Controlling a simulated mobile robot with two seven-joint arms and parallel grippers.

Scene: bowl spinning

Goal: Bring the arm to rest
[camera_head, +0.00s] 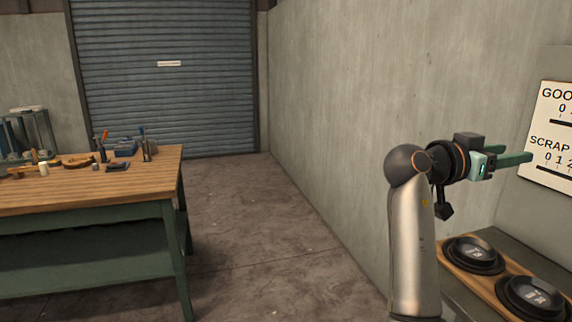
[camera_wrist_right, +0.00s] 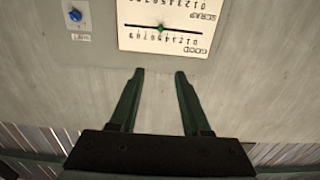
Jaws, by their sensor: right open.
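My right arm rises at the right of the head view, its forearm upright and its wrist bent to the right. My right gripper (camera_head: 526,157) is raised above the shelf and points toward the wall sign. In the right wrist view the right gripper (camera_wrist_right: 158,72) shows two green fingers spread apart with nothing between them. Beyond the fingertips is bare grey wall and the sign, which appears upside down. My left gripper is in neither view.
A white score sign (camera_head: 551,140) hangs on the right wall, and a blue knob (camera_wrist_right: 75,15) sits beside it. Black bowls (camera_head: 473,254) (camera_head: 530,296) rest on a wooden board at lower right. A wooden workbench (camera_head: 100,190) with tools stands left. The floor between is clear.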

